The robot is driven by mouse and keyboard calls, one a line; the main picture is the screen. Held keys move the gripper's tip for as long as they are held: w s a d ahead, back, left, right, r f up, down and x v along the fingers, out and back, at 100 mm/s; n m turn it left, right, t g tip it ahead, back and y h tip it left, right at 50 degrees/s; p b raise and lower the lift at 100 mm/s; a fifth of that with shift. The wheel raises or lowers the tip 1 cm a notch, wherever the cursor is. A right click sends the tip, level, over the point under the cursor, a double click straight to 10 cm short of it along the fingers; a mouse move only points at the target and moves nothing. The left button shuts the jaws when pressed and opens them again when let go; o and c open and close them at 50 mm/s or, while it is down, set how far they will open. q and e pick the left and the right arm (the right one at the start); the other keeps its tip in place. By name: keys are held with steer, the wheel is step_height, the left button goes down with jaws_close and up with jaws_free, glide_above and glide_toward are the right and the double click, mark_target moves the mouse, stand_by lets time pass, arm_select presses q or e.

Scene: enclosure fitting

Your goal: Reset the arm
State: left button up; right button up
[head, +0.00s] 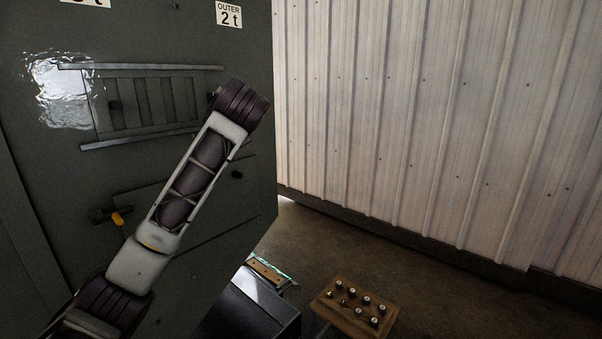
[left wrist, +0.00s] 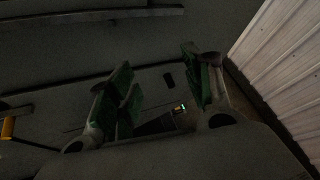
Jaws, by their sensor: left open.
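My left arm (head: 190,185) comes in from the lower left of the head view and reaches up across the front of a dark grey enclosure (head: 255,60). Its gripper cannot be made out in the head view. In the left wrist view my left gripper (left wrist: 158,66) has its two green-padded fingers spread apart with nothing between them. The enclosure's grey face (left wrist: 60,60) lies beyond the fingers. My right gripper shows in neither view.
The enclosure carries a slatted vent (head: 155,100) between two rails, and a yellow-tipped handle (head: 118,218) beside a flat panel. A wooden board with several knobs (head: 355,307) stands lower right, near a dark box (head: 250,305). A corrugated wall (head: 430,110) closes the right side.

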arm_select(q)
steer(key=s+d+f+n+g+h, duration=0.15)
steer(key=s+f+n, duration=0.35)
steer(key=f, duration=1.3)
steer(key=s+f+n+g+h, duration=0.25)
steer(key=s+f+n, duration=0.25)
steer(key=f, duration=1.3)
steer(key=s+a+f+n+g+h, duration=0.1)
steer(key=s+a+f+n, duration=0.1)
steer(key=s+f+n, duration=0.55)
steer(key=s+a+f+n+g, duration=0.15)
steer(key=s+f, duration=0.35)
steer(key=s, duration=0.6)
steer(key=s+a+f+n+g+h, duration=0.1)
steer(key=s+a+f+n+g, duration=0.1)
steer(key=s+f+n, duration=0.45)
steer(key=s+f+m+g, duration=0.1)
steer(key=s+f, duration=0.2)
steer(key=f, duration=1.4)
steer(key=s+f+m, duration=0.1)
steer(key=s+f, duration=0.2)
steer(key=f, duration=1.4)
steer(key=s+a+f, duration=0.2)
steer(key=s+f, duration=0.7)
steer(key=s, duration=0.2)
steer(key=s+a+f+g, duration=0.1)
steer(key=s+f, duration=0.9)
steer(key=s, duration=0.1)
steer(key=shift+a, duration=0.35)
